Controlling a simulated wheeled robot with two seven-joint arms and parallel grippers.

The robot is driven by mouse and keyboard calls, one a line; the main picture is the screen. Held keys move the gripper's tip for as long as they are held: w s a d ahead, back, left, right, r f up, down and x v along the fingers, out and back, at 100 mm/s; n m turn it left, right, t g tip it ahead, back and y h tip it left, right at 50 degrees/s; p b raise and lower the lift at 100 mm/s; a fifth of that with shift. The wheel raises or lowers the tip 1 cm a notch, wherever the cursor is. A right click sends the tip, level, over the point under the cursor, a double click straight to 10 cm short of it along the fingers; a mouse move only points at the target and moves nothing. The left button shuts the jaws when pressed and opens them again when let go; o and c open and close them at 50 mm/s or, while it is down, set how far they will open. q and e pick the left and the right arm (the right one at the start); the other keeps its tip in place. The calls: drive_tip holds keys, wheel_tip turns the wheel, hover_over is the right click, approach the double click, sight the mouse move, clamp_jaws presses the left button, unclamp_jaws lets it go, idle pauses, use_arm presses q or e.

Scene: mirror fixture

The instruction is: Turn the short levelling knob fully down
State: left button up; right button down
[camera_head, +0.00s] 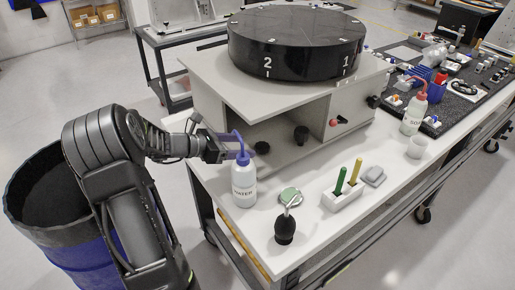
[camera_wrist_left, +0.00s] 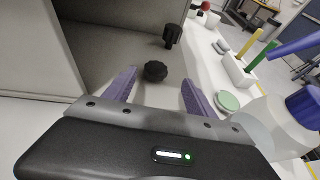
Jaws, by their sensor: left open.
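The short levelling knob (camera_head: 262,148) is a low black ribbed knob on the floor of the grey fixture's (camera_head: 215,105) open bay. In the left wrist view the short knob (camera_wrist_left: 155,72) shows ahead, between the purple fingers. A taller black knob (camera_head: 301,135) stands farther in; it also shows in the wrist view (camera_wrist_left: 172,37). My left gripper (camera_head: 238,146) is open and empty at the bay's mouth, with its fingers pointing at the short knob but apparently short of it. In the head view it is partly hidden near the bottle's blue nozzle. My right gripper is not seen.
A water bottle (camera_head: 244,186) with a blue nozzle stands close beside my left gripper. A black blower bulb (camera_head: 285,230), green-lidded tin (camera_head: 290,196) and white pen holder (camera_head: 342,197) stand on the white bench. A black round disc (camera_head: 296,42) sits above the fixture.

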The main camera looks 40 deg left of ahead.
sight(261, 145)
use_arm(q)
drive_tip(key=shift+s+a+n+y, duration=0.25)
drive_tip(key=shift+s+n+y, duration=0.05)
drive_tip(key=shift+s, duration=0.05)
drive_tip(key=shift+p+x, duration=0.9)
drive_tip(key=shift+x, duration=3.05)
drive_tip(key=shift+c, duration=0.3)
